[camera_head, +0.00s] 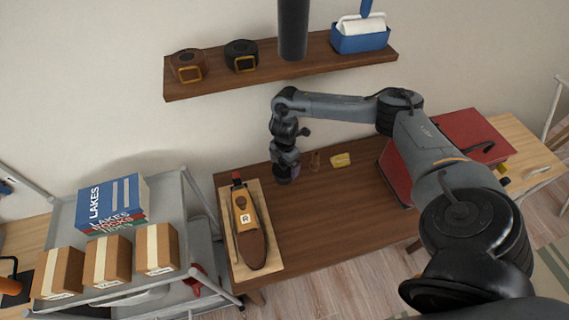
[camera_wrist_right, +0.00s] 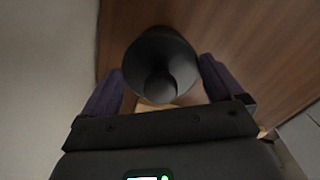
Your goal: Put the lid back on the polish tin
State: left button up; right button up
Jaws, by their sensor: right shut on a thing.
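My right gripper (camera_head: 285,172) is low over the back of the dark wooden table (camera_head: 310,222), pointing down. In the right wrist view its two purplish fingers (camera_wrist_right: 163,88) are on either side of a dark, round, cup-like thing (camera_wrist_right: 158,55), and they are shut on it. I cannot tell whether this is the polish tin or its lid. The gripper hides most of it in the head view. A small brown item (camera_head: 314,161) stands just right of the gripper, too small to identify, with a yellow item (camera_head: 340,160) beside it. My left gripper is not in view.
A brown shoe-like item marked R (camera_head: 244,218) lies on a pale board (camera_head: 268,262) at the table's left. A red case (camera_head: 455,138) stands right. A wall shelf (camera_head: 300,72) holds rolled belts and a blue caddy (camera_head: 360,40). A cart with boxes (camera_head: 107,260) is left.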

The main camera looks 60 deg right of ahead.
jog(key=shift+p, duration=0.3)
dwell(0.6)
jog(key=shift+f, duration=0.1)
dwell(0.7)
dwell(0.6)
jog(key=shift+f+p, duration=0.1)
jog(key=shift+p, duration=0.3)
dwell(0.3)
jog(key=o, duration=0.7)
